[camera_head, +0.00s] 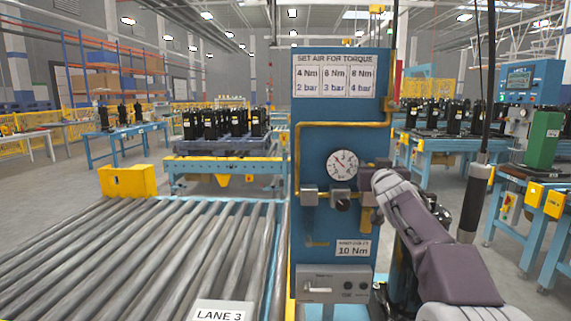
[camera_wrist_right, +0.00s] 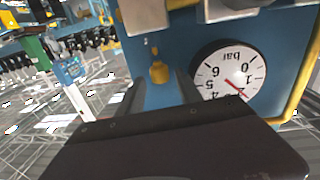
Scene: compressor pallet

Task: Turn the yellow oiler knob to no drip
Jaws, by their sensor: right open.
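The yellow oiler knob (camera_wrist_right: 159,73) shows in the right wrist view, which sees the panel upside down. It sits beside a pale grey block (camera_wrist_right: 143,16), between the two dark fingers of my right gripper (camera_wrist_right: 158,88). The fingers are open, with blue panel showing on both sides of the knob, and I see no contact. In the head view my right gripper (camera_head: 368,182) is at the right side of the blue panel (camera_head: 315,130), right of the pressure gauge (camera_head: 342,164), and hides the knob. My left gripper is not in view.
A yellow pipe (camera_head: 340,124) runs across the panel above the gauge. A black regulator knob (camera_head: 342,201) is under the gauge, left of my right gripper. A grey switch box (camera_head: 335,284) is lower down. A roller conveyor (camera_head: 130,250) fills the left front.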

